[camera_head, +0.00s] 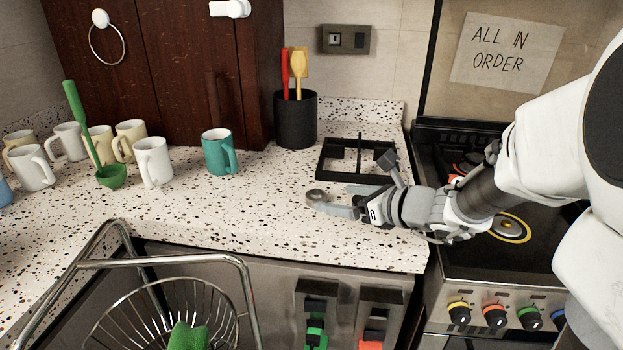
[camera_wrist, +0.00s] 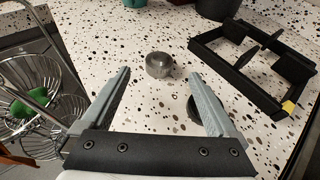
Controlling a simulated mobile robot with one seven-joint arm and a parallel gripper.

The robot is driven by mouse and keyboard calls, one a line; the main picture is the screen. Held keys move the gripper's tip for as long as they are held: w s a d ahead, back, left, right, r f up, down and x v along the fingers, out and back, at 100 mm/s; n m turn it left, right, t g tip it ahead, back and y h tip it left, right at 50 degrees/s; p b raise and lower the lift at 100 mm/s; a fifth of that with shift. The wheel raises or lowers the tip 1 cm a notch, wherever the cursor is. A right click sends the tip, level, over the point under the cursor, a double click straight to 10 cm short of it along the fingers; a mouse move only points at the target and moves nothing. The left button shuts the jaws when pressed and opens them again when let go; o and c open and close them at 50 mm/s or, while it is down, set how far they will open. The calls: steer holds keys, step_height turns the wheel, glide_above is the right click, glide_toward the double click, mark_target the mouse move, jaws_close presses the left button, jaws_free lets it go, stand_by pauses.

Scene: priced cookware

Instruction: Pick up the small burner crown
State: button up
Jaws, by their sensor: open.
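A small grey metal ring-shaped piece (camera_wrist: 158,65), which looks like the small burner crown, lies on the speckled counter. It also shows in the head view (camera_head: 316,195), just off my gripper's fingertips. My gripper (camera_wrist: 160,74) is open and empty, its fingers pointing along the counter. In the wrist view the crown appears centred between the fingertips, slightly beyond them. In the head view my gripper (camera_head: 338,199) is low over the counter; its exact height is unclear. A dark round piece (camera_wrist: 192,112) lies nearer my palm, partly hidden by the right finger.
A black pan grate (camera_head: 325,162) lies behind my gripper, beside a black utensil pot (camera_head: 295,122). A teal mug (camera_head: 216,153) and several cream mugs stand left. The sink rack (camera_head: 165,262) is front left, the stove (camera_head: 475,258) right. Counter left of the crown is clear.

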mark_target(320, 196)
steer(key=b+x, duration=0.2)
steer(key=x, duration=0.3)
steer(key=shift+a+f, duration=0.1)
steer(key=shift+f, duration=0.1)
steer(key=shift+w+a, duration=0.15)
steer(key=shift+w, duration=0.2)
steer(key=c, duration=1.5)
